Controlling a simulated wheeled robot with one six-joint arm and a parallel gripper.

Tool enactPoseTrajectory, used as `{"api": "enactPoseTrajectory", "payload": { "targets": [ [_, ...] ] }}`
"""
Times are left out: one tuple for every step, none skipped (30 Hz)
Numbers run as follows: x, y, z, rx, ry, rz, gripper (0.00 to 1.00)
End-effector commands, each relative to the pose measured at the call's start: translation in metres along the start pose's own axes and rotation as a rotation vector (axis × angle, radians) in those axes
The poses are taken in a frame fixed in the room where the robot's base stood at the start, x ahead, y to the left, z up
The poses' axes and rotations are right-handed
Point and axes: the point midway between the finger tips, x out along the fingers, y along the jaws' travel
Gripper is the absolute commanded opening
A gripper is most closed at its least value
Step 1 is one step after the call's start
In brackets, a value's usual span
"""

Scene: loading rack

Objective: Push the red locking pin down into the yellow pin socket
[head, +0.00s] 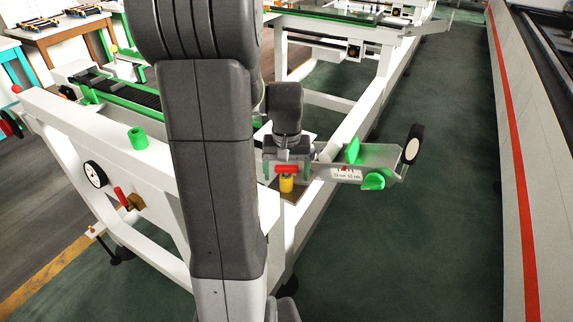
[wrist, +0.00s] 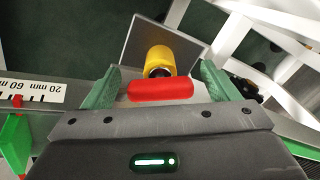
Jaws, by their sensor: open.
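The red locking pin (head: 287,169) shows as a short horizontal red bar just above the yellow pin socket (head: 286,185). In the wrist view the red pin (wrist: 160,90) lies crosswise between my green fingers, with the yellow socket (wrist: 164,58) beyond it and a dark part between them. My gripper (head: 287,166) is above the socket, its fingers apart on either side of the red bar. In the wrist view my gripper (wrist: 160,75) shows clear gaps between each finger and the bar. How deep the pin's shaft sits is hidden.
A white frame (head: 75,118) with another red-handled pin (head: 121,197) stands left. The green floor (head: 420,250) at right is clear.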

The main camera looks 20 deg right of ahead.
Motion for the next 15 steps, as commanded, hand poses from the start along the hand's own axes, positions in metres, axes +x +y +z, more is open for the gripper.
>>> {"api": "enactPoseTrajectory", "payload": {
  "targets": [
    [-0.003,0.0,-0.001,0.0,0.003,0.0,0.81],
    [-0.006,0.0,-0.001,0.0,0.004,0.0,0.81],
    [-0.011,0.0,-0.001,0.0,0.005,0.0,0.81],
    [-0.015,0.0,-0.001,0.0,0.006,0.0,0.81],
    [-0.02,0.0,-0.001,0.0,0.006,0.0,0.81],
    [-0.028,0.0,-0.001,0.0,0.006,0.0,0.81],
    [-0.035,0.0,-0.001,0.0,0.008,0.0,0.81],
    [-0.042,0.0,-0.002,0.0,0.008,0.0,0.81],
    [-0.051,0.0,-0.001,0.0,0.008,0.0,0.81],
    [-0.059,0.0,-0.001,0.0,0.008,0.0,0.81],
    [-0.065,0.0,-0.001,0.0,0.008,0.0,0.81],
    [-0.075,0.0,-0.002,0.0,0.008,0.0,0.81],
    [-0.082,0.0,-0.001,0.0,0.007,0.0,0.81],
    [-0.088,0.0,-0.001,0.0,0.007,0.0,0.81],
    [-0.097,0.0,-0.001,0.0,0.007,0.0,0.81]
  ]
}}
